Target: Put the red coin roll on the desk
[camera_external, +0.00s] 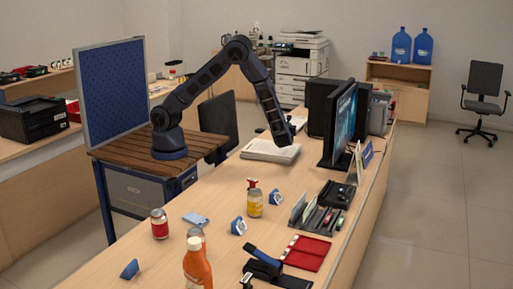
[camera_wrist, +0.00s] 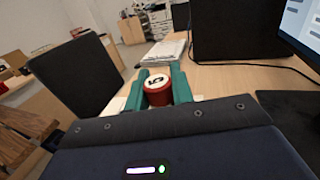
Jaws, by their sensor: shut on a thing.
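The red coin roll (camera_wrist: 158,93), with a white end marked with a dark figure, stands between the two teal fingers of my gripper (camera_wrist: 159,71) in the wrist view. The fingers are shut on its sides. In the external view my gripper (camera_external: 287,135) is low over the far part of the long wooden desk (camera_external: 222,183), by a white stack of paper (camera_external: 270,150). The coin roll cannot be made out there. I cannot tell whether its lower end touches the desk.
A black monitor (camera_external: 341,125) stands right of my gripper; a dark chair (camera_wrist: 76,75) is at the left.

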